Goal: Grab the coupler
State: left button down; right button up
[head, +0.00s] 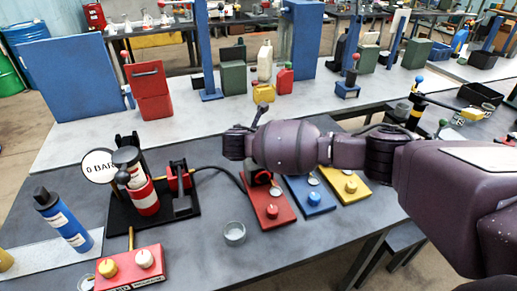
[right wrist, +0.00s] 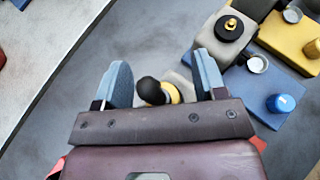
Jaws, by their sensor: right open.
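My right gripper (right wrist: 160,62) is open in the right wrist view, its two blue-grey fingers spread apart. A small part with a rounded black end and a yellow band, probably the coupler (right wrist: 152,91), lies between the fingers, close to the gripper's base. Its lower part is hidden by the gripper. In the head view my right arm covers this spot, and the fingers cannot be made out. A black hose (head: 222,171) runs from the pump stand (head: 187,211) toward the red board (head: 270,213) under my right wrist. My left gripper is not in view.
A blue board (head: 309,204) and a yellow board (head: 345,190) lie right of the red one. A small cup (head: 235,233) and a red box (head: 128,272) are at the front.

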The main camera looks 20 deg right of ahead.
jog(key=c, duration=1.2)
jog(key=shift+o, duration=0.2)
jog(key=shift+r, duration=0.1)
